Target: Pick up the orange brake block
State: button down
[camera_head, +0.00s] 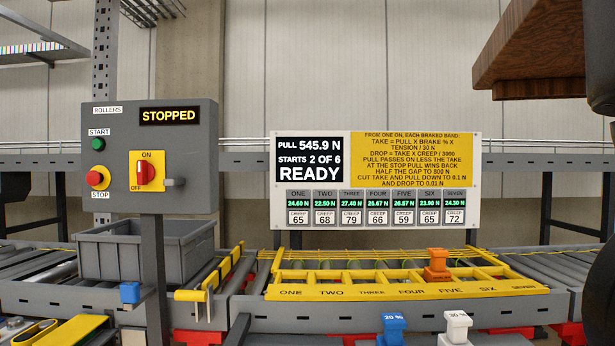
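The orange brake block (436,266) stands upright on the yellow frame (345,291) over the conveyor rollers, behind the FIVE label. It has a wider top and a narrower neck above its base. Nothing touches it from above. My gripper's fingers do not show in this view, so its place relative to the block cannot be told. Dark rounded shapes at the right edge (604,60) may be parts of my arm.
A blue block (393,328) marked 20 % and a white block (457,326) stand in front. A grey crate (150,252) sits left, behind the control box (120,188). A sign (375,180) stands behind the frame. A brown wooden slab (535,45) hangs upper right.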

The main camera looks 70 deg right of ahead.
aim_at(437, 272)
jog(key=z, duration=2.25)
